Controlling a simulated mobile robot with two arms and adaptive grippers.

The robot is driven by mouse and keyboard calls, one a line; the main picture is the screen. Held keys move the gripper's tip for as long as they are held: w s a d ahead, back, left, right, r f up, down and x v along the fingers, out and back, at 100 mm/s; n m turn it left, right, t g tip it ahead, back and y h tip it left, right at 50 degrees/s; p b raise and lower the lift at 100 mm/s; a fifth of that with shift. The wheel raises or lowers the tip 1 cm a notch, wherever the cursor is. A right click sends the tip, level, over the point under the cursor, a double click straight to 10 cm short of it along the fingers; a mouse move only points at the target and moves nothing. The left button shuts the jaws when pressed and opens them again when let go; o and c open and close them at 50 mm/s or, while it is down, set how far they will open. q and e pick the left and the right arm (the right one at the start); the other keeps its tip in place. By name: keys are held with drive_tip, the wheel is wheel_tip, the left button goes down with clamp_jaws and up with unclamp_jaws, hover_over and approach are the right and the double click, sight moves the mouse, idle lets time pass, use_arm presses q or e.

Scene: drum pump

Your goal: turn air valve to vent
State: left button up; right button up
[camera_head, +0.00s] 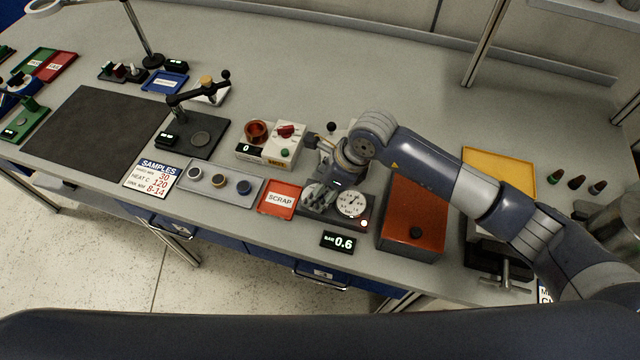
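My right arm comes in from the right, and its gripper (318,194) points down over a dark panel (328,216) near the table's front edge. A round white pressure gauge (351,203) sits on this panel, just right of the gripper, with a small lit lamp (364,223) below it. A black display (338,242) in front reads BAR 0.6. The gripper covers the left part of the panel. I cannot make out the air valve or its handle under it, nor whether the fingers are open or shut. My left gripper is not in view.
A red SCRAP tray (279,200) lies close left of the panel, and an orange-topped box (414,215) stands close right. A white unit with a red knob (286,131) stands behind left. A yellow tray (499,171) lies farther right. The table's back middle is clear.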

drive_tip(key=shift+f, duration=0.1)
drive_tip(key=c, duration=1.1)
drive_tip(key=shift+w+f+n+b, duration=0.1)
drive_tip(key=shift+f+n+b, duration=0.15)
drive_tip(key=shift+b, duration=0.55)
drive_tip(key=n+g+b, duration=0.1)
drive_tip(key=n+b, duration=0.2)
drive_tip(key=b, duration=0.3)
drive_tip(key=n+g+b, duration=0.2)
drive_tip(key=n+b, duration=0.2)
drive_tip(key=b, duration=0.2)
drive_tip(key=shift+w+b, duration=0.2)
drive_tip(key=shift+b, duration=0.15)
drive_tip(key=shift+o, duration=0.3)
drive_tip(key=shift+r+n+b, duration=0.2)
drive_tip(key=shift+n+b, duration=0.65)
drive_tip(key=shift+g, duration=0.3)
drive_tip(key=o, duration=1)
drive_tip(key=shift+o, duration=0.2)
